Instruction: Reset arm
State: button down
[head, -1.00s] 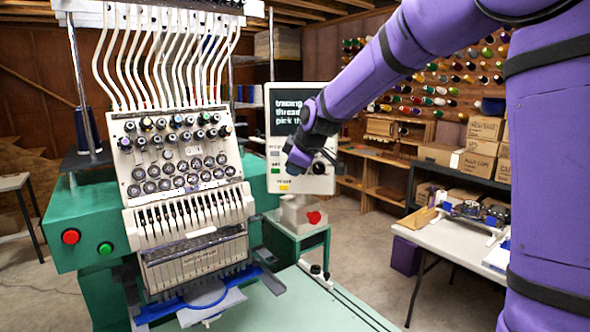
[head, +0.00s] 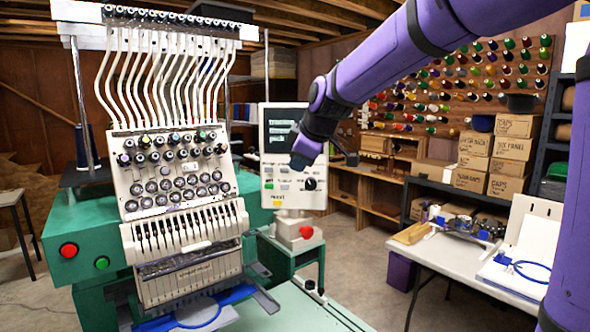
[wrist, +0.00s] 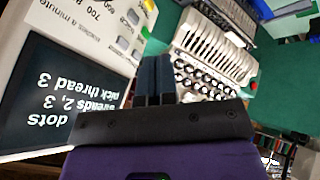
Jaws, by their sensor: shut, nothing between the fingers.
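The embroidery machine's needle head (head: 180,190) is left of my gripper in the head view and also shows beyond the fingers in the wrist view (wrist: 215,45).
A wall of thread cones (head: 460,80) is behind on the right. Cardboard boxes (head: 490,150) stand on a dark shelf. A white table (head: 455,255) holds hoops and a small device. A red object (head: 306,232) sits below the panel. Concrete floor lies between.

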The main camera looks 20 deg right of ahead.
jog(key=shift+s, duration=0.1)
dwell(0.6)
jog(key=s+d+f+m, duration=0.1)
jog(key=s+m, duration=0.3)
jog(key=s, duration=0.6)
jog(key=s+d+f+m+g+h, duration=0.1)
jog(key=s+m, duration=0.3)
jog(key=s, duration=0.7)
jog(key=s+d+f+m+g+h, duration=0.1)
jog(key=s+d+f+m, duration=0.2)
jog(key=s, duration=0.8)
jog(key=shift+s+d+m, duration=0.2)
jog(key=shift+d+m, duration=0.15)
jog(key=shift+m, duration=0.15)
